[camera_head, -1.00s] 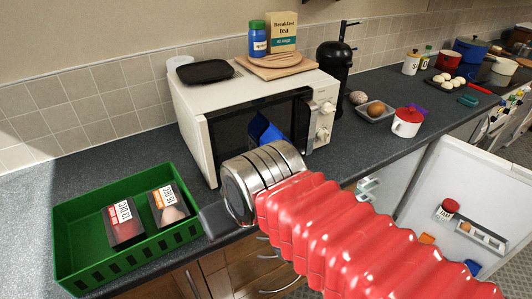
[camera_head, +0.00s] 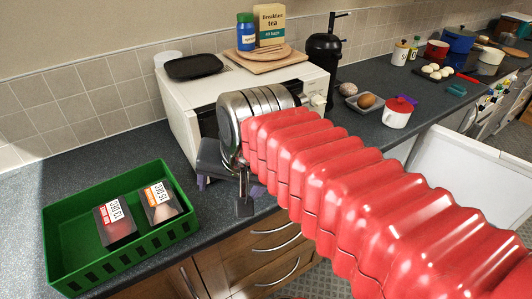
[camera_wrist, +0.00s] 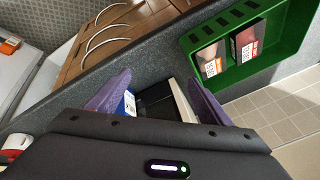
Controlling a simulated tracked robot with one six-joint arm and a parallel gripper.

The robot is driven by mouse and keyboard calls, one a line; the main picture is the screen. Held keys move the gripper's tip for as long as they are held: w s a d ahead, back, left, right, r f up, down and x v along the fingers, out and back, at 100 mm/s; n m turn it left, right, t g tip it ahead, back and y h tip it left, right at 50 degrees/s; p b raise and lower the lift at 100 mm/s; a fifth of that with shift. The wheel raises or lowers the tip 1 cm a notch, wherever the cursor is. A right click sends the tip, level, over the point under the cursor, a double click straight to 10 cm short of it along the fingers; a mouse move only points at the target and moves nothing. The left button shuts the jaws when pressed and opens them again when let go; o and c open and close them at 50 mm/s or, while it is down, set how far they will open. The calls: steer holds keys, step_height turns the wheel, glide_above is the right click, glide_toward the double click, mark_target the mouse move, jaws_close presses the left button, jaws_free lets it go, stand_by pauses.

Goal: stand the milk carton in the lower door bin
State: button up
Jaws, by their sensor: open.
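A blue and white item with a printed label (camera_wrist: 129,104), which appears to be the milk carton, shows partly in the wrist view beside the left finger. The rest of it is hidden by my gripper. In the head view my arm hides it. My gripper (camera_wrist: 158,98) is open, its two purple fingers spread, with the item between them, nearer the left one. In the head view the gripper (camera_head: 222,192) is in front of the microwave, above the counter edge. The white fridge door (camera_head: 470,168) stands at the right; its lower bin is hidden by my arm.
A green crate (camera_head: 56,240) with two dated packs stands left of my gripper. The white microwave (camera_head: 180,112) is behind it, bearing a board, jar and tea box.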

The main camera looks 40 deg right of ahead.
steer(key=shift+o, duration=0.3)
steer(key=w+d+r+m, duration=0.4)
steer(key=w+d+m, duration=0.2)
steer(key=m, duration=0.7)
steer(key=shift+d+m, duration=0.4)
steer(key=shift+d, duration=0.65)
steer(key=w+d+r+m, duration=0.2)
steer(key=w+d+m, duration=0.2)
steer(key=d+m, duration=0.7)
steer(key=m, duration=0.4)
steer(key=shift+w+d+r+g, duration=0.2)
steer(key=shift+d+g, duration=0.1)
steer(key=shift+d, duration=0.1)
steer(key=shift+x, duration=4.25)
steer(key=shift+f, duration=0.15)
steer(key=x, duration=0.5)
steer(key=shift+s+d, duration=0.1)
steer(key=shift+s, duration=0.05)
